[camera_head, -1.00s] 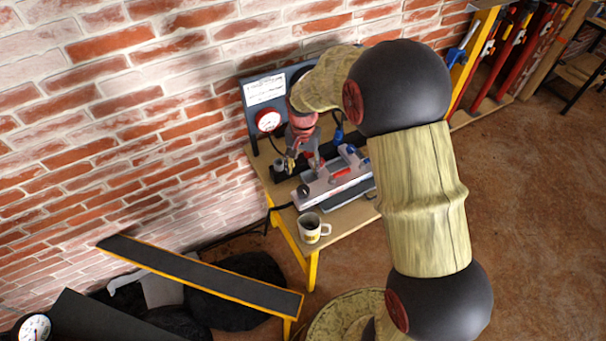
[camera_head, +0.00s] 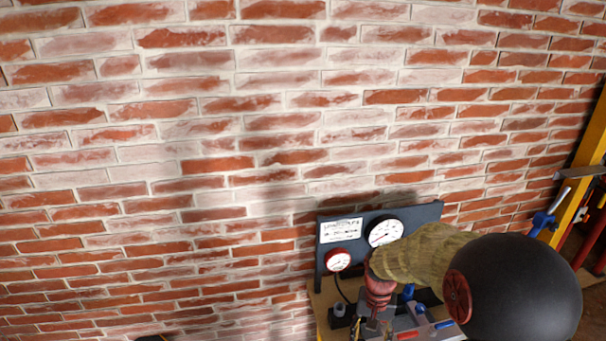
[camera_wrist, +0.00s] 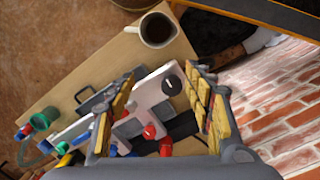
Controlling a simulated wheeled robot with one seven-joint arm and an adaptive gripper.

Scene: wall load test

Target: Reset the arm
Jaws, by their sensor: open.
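My arm reaches in from the lower right in the head view, over a small wooden bench. My gripper (camera_wrist: 167,77) is open, its two yellow-padded fingers spread apart with nothing seen between them held. In the wrist view it hovers over a grey and white test device (camera_wrist: 150,97) with red and blue knobs. In the head view my gripper (camera_head: 372,328) is at the bottom edge, pointing down in front of the gauge panel (camera_head: 427,214). Its fingertips are partly cut off there.
A mug (camera_wrist: 157,29) with dark liquid stands on the wooden bench (camera_wrist: 95,72) near the gripper. Green and blue fittings (camera_wrist: 40,122) lie at the bench's other side. A brick wall (camera_head: 200,150) rises behind. A yellow post (camera_head: 590,150) stands at right.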

